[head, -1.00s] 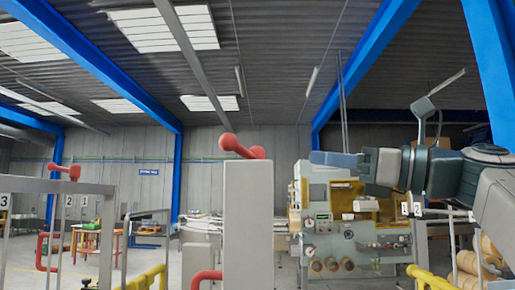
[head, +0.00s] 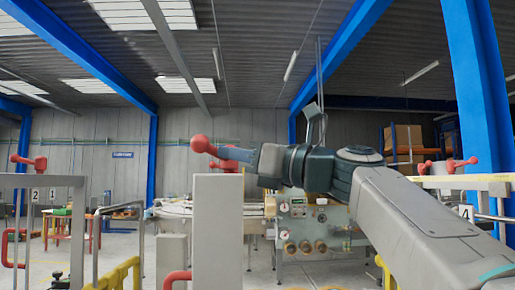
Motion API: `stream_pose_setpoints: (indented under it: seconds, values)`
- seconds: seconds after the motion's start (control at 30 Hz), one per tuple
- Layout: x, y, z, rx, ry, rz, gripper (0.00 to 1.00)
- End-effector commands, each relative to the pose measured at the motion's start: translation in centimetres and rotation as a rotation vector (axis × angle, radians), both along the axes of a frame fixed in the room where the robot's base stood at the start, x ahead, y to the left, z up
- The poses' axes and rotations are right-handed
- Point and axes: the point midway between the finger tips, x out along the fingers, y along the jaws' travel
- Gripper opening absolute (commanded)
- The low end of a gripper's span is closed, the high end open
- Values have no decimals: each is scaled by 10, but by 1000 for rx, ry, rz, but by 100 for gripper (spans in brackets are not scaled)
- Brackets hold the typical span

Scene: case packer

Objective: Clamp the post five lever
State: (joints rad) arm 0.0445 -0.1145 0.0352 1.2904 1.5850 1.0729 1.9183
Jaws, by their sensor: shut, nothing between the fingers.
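A red lever (head: 203,144) with a rounded knob tops the grey post (head: 217,230) near the middle of the head view. No number shows on this post from here, so I cannot confirm it is post five. My gripper (head: 224,152) reaches in from the right, with its blue-grey end at the lever beside the knob. It is shut with nothing in it. It overlaps part of the lever in the picture, and I cannot tell whether they touch.
Other red levers stand at left (head: 30,161) and right (head: 446,166), near number plates 1, 2 and 4. A packing machine (head: 300,225) stands behind my arm. Yellow rails (head: 118,275) and a blue column (head: 478,100) flank the area.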

Motion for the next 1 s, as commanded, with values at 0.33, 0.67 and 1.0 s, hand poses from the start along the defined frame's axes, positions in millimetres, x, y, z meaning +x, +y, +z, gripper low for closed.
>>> stream_pose_setpoints:
  seconds: [0.33,0.67,1.0]
  values:
    - [5,9,1,0,-1,-1,0]
    - [4,19,3,0,1,1,0]
    - [4,19,2,0,-1,-1,0]
